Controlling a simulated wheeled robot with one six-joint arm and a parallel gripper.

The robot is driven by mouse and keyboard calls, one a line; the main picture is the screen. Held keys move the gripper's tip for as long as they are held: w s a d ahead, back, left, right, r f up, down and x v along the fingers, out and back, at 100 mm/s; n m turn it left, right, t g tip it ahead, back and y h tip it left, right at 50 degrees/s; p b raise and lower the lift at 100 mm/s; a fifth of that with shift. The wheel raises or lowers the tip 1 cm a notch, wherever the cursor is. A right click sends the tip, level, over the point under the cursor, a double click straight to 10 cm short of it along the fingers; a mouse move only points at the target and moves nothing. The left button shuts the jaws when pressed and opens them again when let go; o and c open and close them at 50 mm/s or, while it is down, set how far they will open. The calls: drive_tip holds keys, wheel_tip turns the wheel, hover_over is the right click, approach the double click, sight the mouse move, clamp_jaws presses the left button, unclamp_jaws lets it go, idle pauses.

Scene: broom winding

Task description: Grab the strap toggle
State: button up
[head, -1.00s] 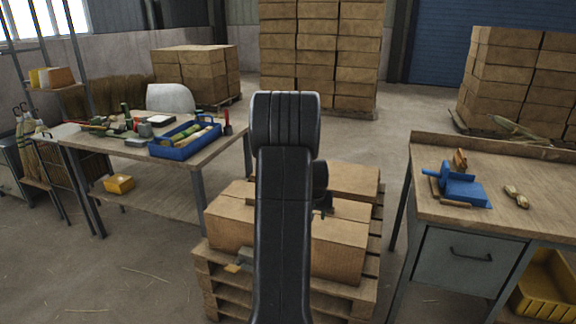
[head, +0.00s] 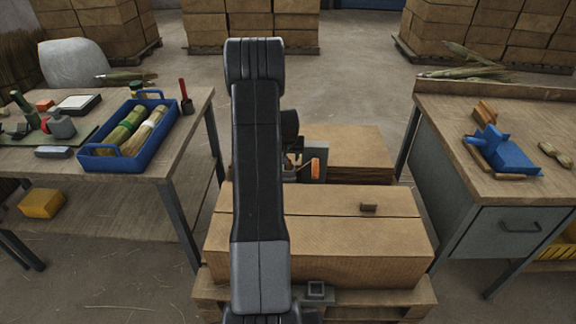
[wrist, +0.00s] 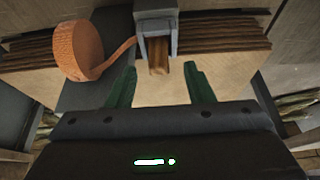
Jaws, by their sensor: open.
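In the wrist view, a short brown wooden piece (wrist: 158,59), which looks like the strap toggle, sticks out of a grey bracket (wrist: 156,24). An orange strap roll (wrist: 77,52) lies to its left, with its strap running to the bracket. My gripper (wrist: 157,78) is open, its two green fingers spread on either side of the wooden piece and apart from it. In the head view my arm hides most of the gripper. An orange patch (head: 315,167) shows beside a dark grey part there.
A table with a blue tray (head: 165,144) stands left. A workbench with a blue tool (head: 508,154) stands right.

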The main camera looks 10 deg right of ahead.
drive_tip(key=shift+x, duration=2.05)
drive_tip(key=shift+w+d, duration=0.1)
clamp_jaws()
drive_tip(key=shift+r, duration=0.1)
